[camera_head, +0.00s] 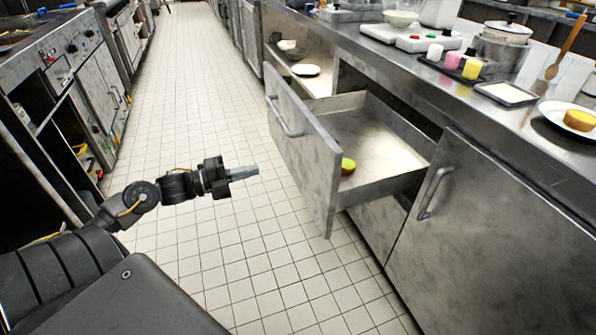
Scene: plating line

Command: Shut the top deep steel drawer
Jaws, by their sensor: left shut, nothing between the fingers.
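The top deep steel drawer (375,138) is pulled well out from the counter on the right. Its front panel (303,155) faces left into the aisle and carries a bar handle (285,117). A small yellow and green item (347,165) lies inside the drawer, close behind the front panel. My left gripper (256,171) is shut and empty over the tiled floor, left of the drawer front, with a visible gap between them. My right gripper is not in view.
The steel counter (440,75) above the drawer holds jars, trays, a pot (505,42) and a plate with food (575,120). A closed cabinet door (490,235) stands right of the drawer. The tiled aisle (190,90) is clear; cooking units line its left side.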

